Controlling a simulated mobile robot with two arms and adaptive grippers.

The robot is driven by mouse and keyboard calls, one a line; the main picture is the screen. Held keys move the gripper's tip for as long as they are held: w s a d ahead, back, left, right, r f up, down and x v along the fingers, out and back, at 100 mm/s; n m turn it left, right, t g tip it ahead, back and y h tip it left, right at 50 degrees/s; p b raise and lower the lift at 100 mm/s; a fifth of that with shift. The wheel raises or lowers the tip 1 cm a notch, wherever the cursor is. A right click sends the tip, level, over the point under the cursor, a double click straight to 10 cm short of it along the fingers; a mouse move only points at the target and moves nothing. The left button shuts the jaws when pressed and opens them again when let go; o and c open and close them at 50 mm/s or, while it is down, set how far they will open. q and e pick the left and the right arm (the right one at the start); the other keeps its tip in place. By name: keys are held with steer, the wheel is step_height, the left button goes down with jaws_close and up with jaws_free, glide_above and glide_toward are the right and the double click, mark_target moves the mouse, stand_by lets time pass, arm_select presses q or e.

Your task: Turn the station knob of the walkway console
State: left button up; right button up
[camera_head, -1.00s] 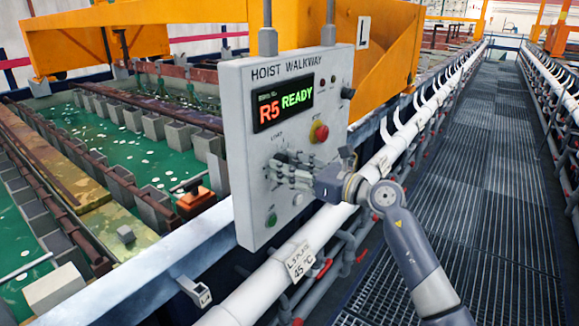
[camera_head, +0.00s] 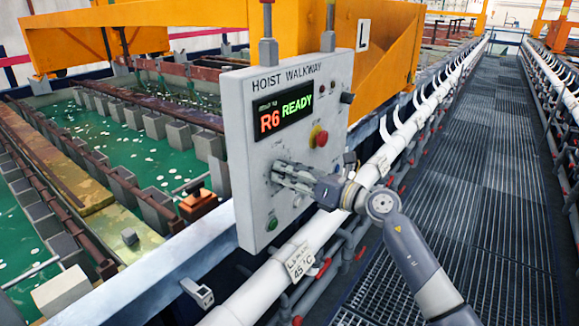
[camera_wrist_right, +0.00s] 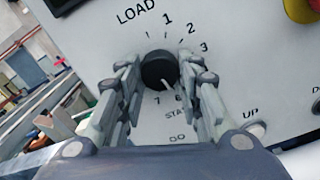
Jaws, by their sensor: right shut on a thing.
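The walkway console (camera_head: 238,160) is a light grey panel headed HOIST WALKWAY. Its display (camera_head: 283,116) reads R6 READY. The station knob (camera_wrist_right: 159,68) is round and black in the right wrist view, with LOAD and numbers around it. Its white mark points down, near the 6. My right gripper (camera_head: 277,173) reaches the console from the right and is shut on the knob, one finger on each side. In the head view the fingers hide the knob. My left gripper is not in view.
A red stop button (camera_head: 319,137) sits above the gripper, and a green button (camera_head: 272,223) below it. A white pipe (camera_head: 245,300) runs along the walkway grating (camera_head: 480,200). Green tanks (camera_head: 165,152) lie to the left behind a rail.

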steer(key=shift+m+p, duration=0.6)
steer(key=shift+m, duration=0.3)
steer(key=o, duration=1.1)
steer(key=v, duration=1.2)
